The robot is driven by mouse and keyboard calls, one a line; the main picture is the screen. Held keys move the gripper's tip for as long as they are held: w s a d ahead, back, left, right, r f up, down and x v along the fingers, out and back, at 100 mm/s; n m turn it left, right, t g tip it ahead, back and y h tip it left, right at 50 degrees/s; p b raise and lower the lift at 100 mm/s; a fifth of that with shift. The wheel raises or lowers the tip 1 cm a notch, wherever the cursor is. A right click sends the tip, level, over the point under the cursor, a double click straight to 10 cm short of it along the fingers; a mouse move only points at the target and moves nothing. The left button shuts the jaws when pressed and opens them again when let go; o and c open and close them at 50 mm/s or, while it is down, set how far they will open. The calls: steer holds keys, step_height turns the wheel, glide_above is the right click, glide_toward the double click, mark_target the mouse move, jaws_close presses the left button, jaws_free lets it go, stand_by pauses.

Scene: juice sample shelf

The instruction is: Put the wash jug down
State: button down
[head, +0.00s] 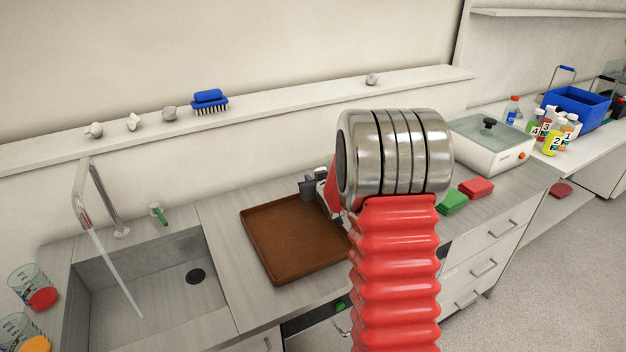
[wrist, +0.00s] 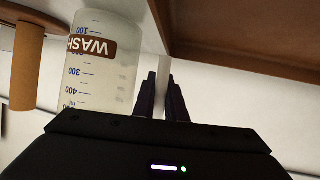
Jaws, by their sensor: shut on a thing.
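The wash jug (wrist: 100,65) is a translucent white jug with a brown WASH label and blue volume marks. It shows upside down in the wrist view, left of the fingers. My gripper (wrist: 161,80) is shut on its pale upright handle strip, with a dark finger on each side. In the head view my own arm hides the jug and most of the gripper. A brown tray (head: 285,238) lies on the counter beside the sink. A brown surface with a raised edge, likely this tray, fills the upper right of the wrist view; contact with the jug cannot be told.
Water runs from the tap (head: 85,195) into the sink (head: 160,280). Two glass beakers (head: 30,285) stand left of it. Green (head: 452,202) and red (head: 476,188) sponges lie right of my arm. A blue brush (head: 210,100) rests on the ledge. A brown cylinder (wrist: 27,65) shows beside the jug.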

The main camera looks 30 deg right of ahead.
steer(key=c, duration=1.8)
jaws_free()
steer(key=shift+s, duration=0.1)
steer(key=v, duration=1.2)
steer(key=shift+r, duration=0.1)
